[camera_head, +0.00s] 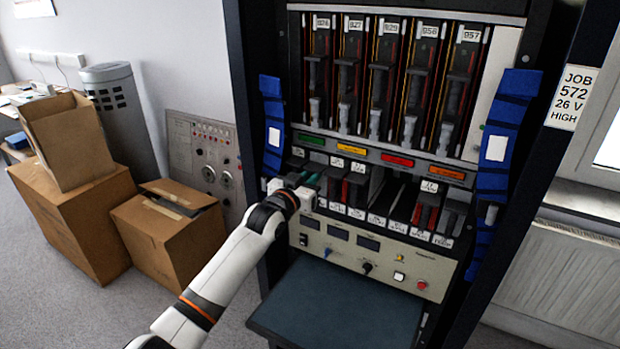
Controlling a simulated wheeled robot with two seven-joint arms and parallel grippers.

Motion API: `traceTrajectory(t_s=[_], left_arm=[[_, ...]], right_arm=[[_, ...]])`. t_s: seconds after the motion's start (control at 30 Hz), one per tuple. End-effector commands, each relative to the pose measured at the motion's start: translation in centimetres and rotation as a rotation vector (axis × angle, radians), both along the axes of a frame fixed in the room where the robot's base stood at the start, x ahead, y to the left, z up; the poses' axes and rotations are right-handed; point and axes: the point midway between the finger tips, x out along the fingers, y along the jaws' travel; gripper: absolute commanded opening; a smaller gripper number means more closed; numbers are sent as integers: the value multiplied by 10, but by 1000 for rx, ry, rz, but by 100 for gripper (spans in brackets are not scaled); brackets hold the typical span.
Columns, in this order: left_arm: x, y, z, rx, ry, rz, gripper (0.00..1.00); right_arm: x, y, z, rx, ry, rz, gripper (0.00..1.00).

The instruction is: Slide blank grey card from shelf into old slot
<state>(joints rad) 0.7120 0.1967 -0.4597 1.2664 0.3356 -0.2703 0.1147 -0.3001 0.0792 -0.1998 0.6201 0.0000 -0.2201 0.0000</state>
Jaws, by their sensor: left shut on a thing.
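My left arm reaches in from the lower left to the left end of the lower card row in the rack. My left gripper (303,188) is shut on a card, of which a dark, greenish part (313,179) shows beside the fingers. The gripper and neighbouring cards hide most of it, so I cannot tell if it is the blank grey card or how deep it sits. The lower row has white labels along its front edge and a dark open gap (399,197) right of the middle. The shelf (340,308) below the control panel looks bare. My right gripper is not in view.
Above the row, a strip carries green, yellow, red and orange labels. Tall numbered modules (383,80) fill the upper bay. Blue padded strips (507,130) flank the rack. A control panel (365,250) with knobs lies below. Cardboard boxes (165,232) stand at left.

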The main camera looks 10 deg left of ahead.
Motion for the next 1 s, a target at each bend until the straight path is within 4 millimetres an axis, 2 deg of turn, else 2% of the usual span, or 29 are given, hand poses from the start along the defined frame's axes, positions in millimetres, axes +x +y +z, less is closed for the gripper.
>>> traceTrajectory(t_s=[0.83, 0.87, 1.0], left_arm=[[7, -2, 1, -1, -4, 0, 0], [7, -2, 1, -1, -3, 0, 20], [7, -3, 1, -1, -3, 0, 40]], right_arm=[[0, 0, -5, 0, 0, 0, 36], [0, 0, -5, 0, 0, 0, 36], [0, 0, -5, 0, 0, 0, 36]])
